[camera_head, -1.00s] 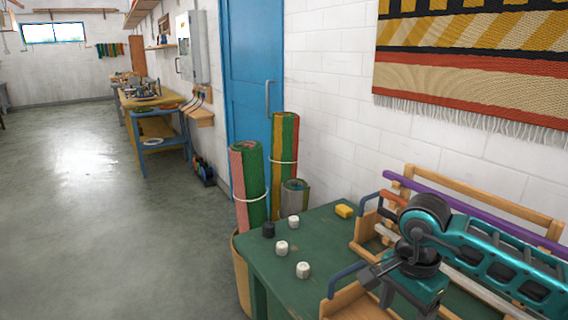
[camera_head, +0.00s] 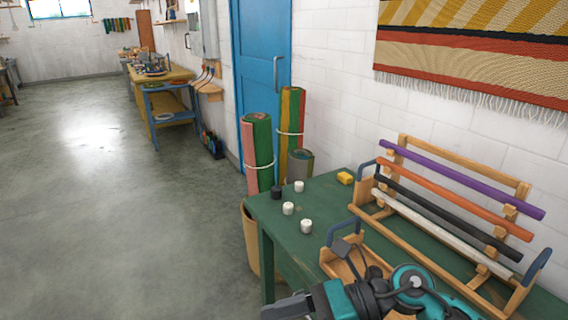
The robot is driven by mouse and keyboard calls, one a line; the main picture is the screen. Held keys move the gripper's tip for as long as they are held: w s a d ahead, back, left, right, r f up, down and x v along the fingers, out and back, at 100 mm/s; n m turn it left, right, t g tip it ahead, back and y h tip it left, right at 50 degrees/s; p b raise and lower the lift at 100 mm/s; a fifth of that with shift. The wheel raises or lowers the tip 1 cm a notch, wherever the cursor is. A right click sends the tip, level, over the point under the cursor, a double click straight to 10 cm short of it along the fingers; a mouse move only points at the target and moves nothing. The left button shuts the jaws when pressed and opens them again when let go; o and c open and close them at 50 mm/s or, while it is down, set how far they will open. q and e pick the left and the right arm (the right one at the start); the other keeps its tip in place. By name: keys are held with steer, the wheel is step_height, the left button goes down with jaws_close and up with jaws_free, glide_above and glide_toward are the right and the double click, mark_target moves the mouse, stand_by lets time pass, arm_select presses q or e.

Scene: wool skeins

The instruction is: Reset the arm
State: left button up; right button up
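My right arm comes in at the bottom right, teal and black, low over the near edge of the green table (camera_head: 275,222). Its gripper (camera_head: 283,308) points left at the bottom edge of the picture, dark and partly cut off. I cannot see whether its fingers are apart, and nothing is visible in it. My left gripper is out of view.
A wooden rack (camera_head: 450,158) holds purple, orange, black and white bars. A wooden tray (camera_head: 335,262) with blue handles is partly behind my arm. Small white pieces (camera_head: 306,226), a black one (camera_head: 276,192) and a yellow block (camera_head: 345,178) lie on the table. The floor left is clear.

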steer(key=w+d+r+m+t+y+p, duration=0.1)
steer(key=w+r+m+t+y, duration=0.1)
steer(key=m+t, duration=0.65)
steer(key=w+d+r+m+t+y, duration=0.2)
steer(key=m+t, duration=0.3)
steer(key=m, duration=0.6)
steer(key=w+d+f+m+t+h+p, duration=0.1)
steer(key=d+f+m+t+h, duration=0.2)
steer(key=m+h, duration=0.3)
steer(key=w+d+f+m+t+h, duration=0.1)
steer(key=d+f+m+t+h, duration=0.2)
steer(key=m, duration=0.5)
steer(key=s+d+f+m+g+h, duration=0.3)
steer(key=s+d+f+m+h, duration=0.1)
steer(key=f+m, duration=0.3)
steer(key=s+d+f+m+g+h+p, duration=0.1)
steer(key=s+d+f+m+g+h, duration=0.2)
steer(key=s+f+m, duration=0.4)
step_height(320, 180, down, 2)
steer(key=shift+d+f+m+h, duration=0.1)
steer(key=shift+d+m+h, duration=0.45)
steer(key=shift+d, duration=0.6)
